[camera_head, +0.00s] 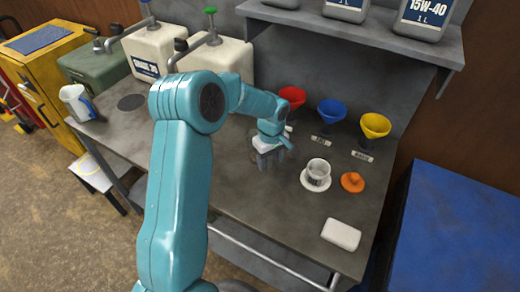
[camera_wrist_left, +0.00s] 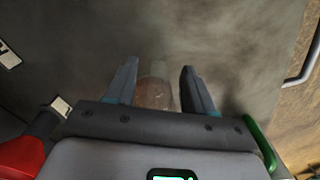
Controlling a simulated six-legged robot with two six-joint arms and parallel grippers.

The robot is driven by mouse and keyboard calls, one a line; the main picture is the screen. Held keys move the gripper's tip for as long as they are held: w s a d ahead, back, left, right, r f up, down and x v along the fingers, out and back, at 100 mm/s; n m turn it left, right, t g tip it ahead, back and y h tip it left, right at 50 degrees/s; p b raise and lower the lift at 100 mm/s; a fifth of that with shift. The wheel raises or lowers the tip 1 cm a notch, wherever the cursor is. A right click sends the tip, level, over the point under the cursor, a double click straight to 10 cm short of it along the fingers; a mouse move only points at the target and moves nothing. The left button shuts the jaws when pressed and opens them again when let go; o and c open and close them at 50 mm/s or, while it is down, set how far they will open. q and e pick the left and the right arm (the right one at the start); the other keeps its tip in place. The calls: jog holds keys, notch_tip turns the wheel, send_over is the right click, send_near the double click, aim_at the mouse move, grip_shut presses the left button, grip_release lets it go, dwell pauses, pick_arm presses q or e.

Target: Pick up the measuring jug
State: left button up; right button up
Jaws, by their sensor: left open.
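A pale jug with a blue handle (camera_head: 77,103) stands upright at the bench's left end, well away from my left gripper (camera_head: 268,160). A small white cup with dark markings (camera_head: 317,174) sits on a white disc, right of the gripper. My left gripper is low over the middle of the bench, pointing down. In the left wrist view its two dark fingers (camera_wrist_left: 158,88) are apart. My right gripper is out of view.
Red (camera_head: 292,98), blue (camera_head: 331,112) and yellow (camera_head: 375,126) funnels stand along the bench's back. An orange object (camera_head: 352,182) and a white block (camera_head: 341,235) lie at the right. Canisters (camera_head: 155,48) stand at the back left. A shelf (camera_head: 350,30) overhangs the back right.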

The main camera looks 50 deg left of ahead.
pick_arm(q)
grip_shut()
jog(key=shift+w+r, duration=0.1)
jog(key=shift+r, duration=0.05)
